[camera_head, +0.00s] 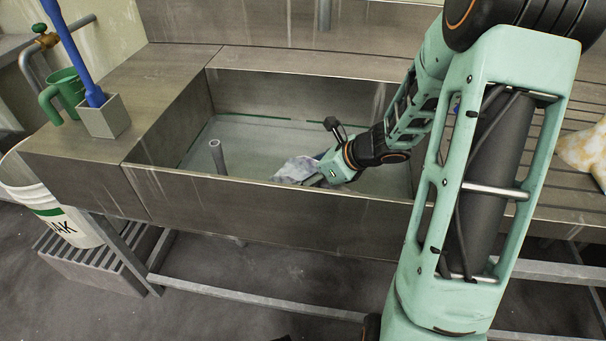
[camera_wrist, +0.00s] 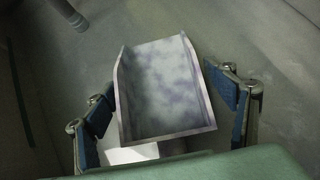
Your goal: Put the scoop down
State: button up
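The scoop (camera_wrist: 165,85) is a grey metal pan with raised sides and cloudy pale, purplish patches. In the wrist view it lies between my two fingers, and its handle end runs down behind the gripper's edge, mostly hidden. In the head view the scoop (camera_head: 296,170) is inside the steel sink basin, low over or on its floor; I cannot tell if it touches. My gripper (camera_wrist: 168,112) is open, with the fingers spread wide on either side of the scoop and a visible gap at the right. In the head view my gripper (camera_head: 318,180) is partly hidden by the basin's front wall.
The sink (camera_head: 270,195) has a high front wall. A grey standpipe (camera_head: 217,158) rises from its floor at the left. A white bucket (camera_head: 62,218) is at the far left.

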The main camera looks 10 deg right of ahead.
jog(key=shift+r, duration=0.2)
jog(key=p+v, duration=0.4)
jog(key=v, duration=0.8)
